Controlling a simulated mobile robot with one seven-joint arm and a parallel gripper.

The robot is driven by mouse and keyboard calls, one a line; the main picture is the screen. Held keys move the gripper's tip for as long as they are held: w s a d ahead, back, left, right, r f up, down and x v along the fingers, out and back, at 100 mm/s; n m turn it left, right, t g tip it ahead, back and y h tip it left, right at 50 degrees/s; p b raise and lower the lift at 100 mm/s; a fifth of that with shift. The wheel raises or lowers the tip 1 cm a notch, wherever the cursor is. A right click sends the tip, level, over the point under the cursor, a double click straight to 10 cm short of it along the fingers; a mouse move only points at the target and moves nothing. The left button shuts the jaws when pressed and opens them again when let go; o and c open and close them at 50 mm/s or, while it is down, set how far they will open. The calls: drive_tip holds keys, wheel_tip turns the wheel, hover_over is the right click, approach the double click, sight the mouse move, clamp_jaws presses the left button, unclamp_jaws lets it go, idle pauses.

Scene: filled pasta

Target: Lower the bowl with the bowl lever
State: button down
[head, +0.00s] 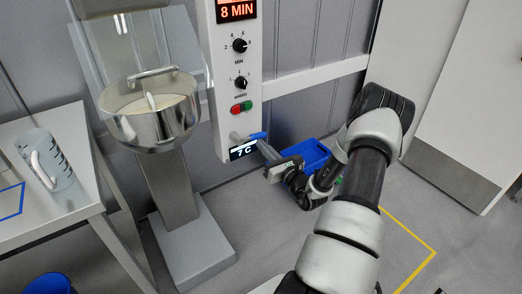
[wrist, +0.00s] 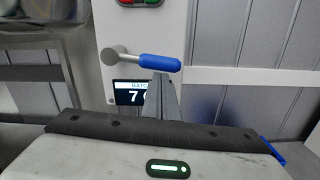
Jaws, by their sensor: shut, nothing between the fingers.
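The steel bowl (head: 155,125) of the mixer holds pale dough or flour around a mixing tool, under a clear guard. The bowl lever (head: 253,136) has a grey pivot and a blue grip and sticks out to the right, roughly level, low on the white control column. It also shows in the wrist view (wrist: 160,63). My gripper (head: 264,146) is shut and empty, with its fingertips just below the blue grip. In the wrist view the fingers (wrist: 160,90) end right under the grip; I cannot tell whether they touch it.
The control column (head: 229,80) carries knobs, red and green buttons and a display reading 7 C below the lever. A blue bin (head: 313,153) stands behind my gripper. A table (head: 70,125) with a clear jug (head: 46,160) is at left.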

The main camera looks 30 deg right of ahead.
drive_tip(key=shift+d+r+n, duration=0.2)
drive_tip(key=shift+r+n, duration=0.1)
drive_tip(key=shift+r, duration=0.35)
drive_tip(key=shift+r+p, duration=0.15)
drive_tip(key=shift+p, duration=0.15)
drive_tip(key=shift+d, duration=0.1)
drive_tip(key=s+f+b, duration=0.1)
drive_tip(key=s+f, duration=0.3)
drive_tip(key=s, duration=0.6)
drive_tip(key=shift+s+f+b, duration=0.3)
drive_tip(key=shift+s+f, duration=0.1)
